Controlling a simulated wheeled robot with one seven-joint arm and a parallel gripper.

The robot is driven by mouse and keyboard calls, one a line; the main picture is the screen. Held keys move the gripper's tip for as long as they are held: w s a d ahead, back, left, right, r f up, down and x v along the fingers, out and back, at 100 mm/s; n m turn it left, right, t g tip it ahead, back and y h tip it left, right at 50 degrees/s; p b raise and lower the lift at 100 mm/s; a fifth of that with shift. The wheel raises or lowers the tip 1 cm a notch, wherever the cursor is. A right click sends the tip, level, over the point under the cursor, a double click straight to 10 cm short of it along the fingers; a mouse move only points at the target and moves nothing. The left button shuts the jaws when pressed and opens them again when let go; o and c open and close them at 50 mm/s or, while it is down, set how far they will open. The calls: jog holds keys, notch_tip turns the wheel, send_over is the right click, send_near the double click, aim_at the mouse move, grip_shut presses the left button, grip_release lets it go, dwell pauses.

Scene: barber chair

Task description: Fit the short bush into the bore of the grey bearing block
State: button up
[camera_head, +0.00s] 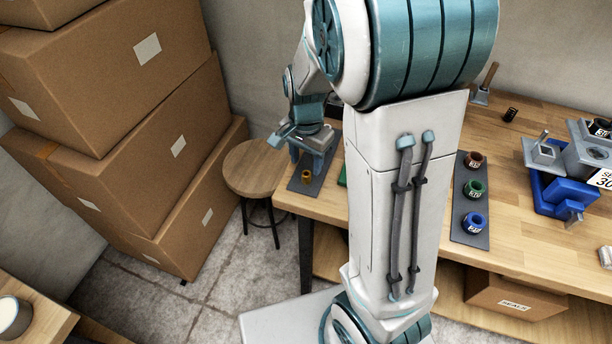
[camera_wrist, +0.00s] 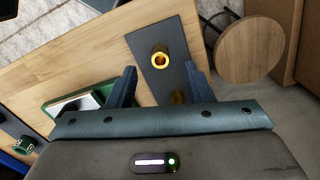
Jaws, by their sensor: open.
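Two brass bushes stand on a dark strip at the table's left end. One bush (camera_wrist: 160,58) shows its open top in the wrist view; a second brass piece (camera_wrist: 178,97) is partly hidden by my gripper. One brass bush (camera_head: 306,176) shows in the head view. I cannot tell which is the short one. My gripper (camera_wrist: 159,75) is open and empty above the strip, its fingers on either side of the bushes in the picture. The grey bearing block (camera_head: 590,152) is at the right edge of the head view, by a blue vise, partly cut off.
A dark strip (camera_head: 468,233) holds brown, green and blue labelled rings. A green tray (camera_wrist: 75,103) lies beside the brass bushes' strip (camera_wrist: 138,42). A round stool (camera_head: 256,168) and stacked cartons (camera_head: 140,130) stand left of the table. My arm hides the table's middle.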

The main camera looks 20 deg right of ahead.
aim_at(306, 173)
jog(key=shift+w+d+f, duration=0.1)
jog(key=shift+f, duration=2.2)
grip_shut()
jog(key=shift+r, duration=0.15)
